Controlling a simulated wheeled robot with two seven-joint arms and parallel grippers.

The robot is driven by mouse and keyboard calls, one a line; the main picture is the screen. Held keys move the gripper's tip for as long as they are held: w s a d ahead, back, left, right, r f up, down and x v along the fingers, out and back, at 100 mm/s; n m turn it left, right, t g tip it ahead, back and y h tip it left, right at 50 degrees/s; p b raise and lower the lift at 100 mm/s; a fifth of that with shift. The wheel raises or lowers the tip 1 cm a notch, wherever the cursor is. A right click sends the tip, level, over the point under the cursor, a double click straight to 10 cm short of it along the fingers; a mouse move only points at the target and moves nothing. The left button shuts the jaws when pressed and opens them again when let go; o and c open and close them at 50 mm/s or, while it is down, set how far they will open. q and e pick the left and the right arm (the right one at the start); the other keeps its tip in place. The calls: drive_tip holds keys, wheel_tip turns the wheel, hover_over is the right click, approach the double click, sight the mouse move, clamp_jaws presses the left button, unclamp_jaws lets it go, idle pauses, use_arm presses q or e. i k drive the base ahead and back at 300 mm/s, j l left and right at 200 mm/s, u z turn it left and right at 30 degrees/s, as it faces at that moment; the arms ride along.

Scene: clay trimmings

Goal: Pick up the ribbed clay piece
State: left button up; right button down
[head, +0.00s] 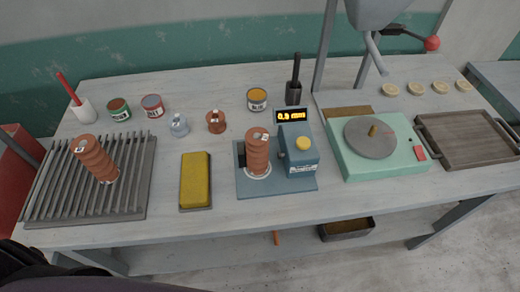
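Two ribbed, reddish-brown clay pieces show in the head view. One clay piece (95,160) leans to the left on the slatted grey rack (50,200) at the left of the bench. The other clay piece (257,155) stands upright on the blue base plate (275,188) of a gauge with a lit display (291,116), near the middle. Each has a small pale tag with a dark mark near its top and a pale ring at its foot. I cannot tell which one the task names. Neither of my grippers is in view.
A yellow sponge block (195,180) lies between the two pieces. Behind are paint cans (119,109), a glass jar (180,124) and a copper spool (215,121). A green wheel machine (385,165) and wooden tray (465,140) stand right. The bench's front strip is clear.

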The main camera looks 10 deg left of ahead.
sight(258, 142)
drive_tip(key=k+j, duration=0.15)
drive_tip(key=j, duration=0.2)
drive_tip(key=k+j, duration=0.1)
drive_tip(key=j, duration=0.2)
drive_tip(key=k+j, duration=0.15)
drive_tip(key=j, duration=0.2)
drive_tip(key=k+j, duration=0.15)
drive_tip(key=j, duration=0.15)
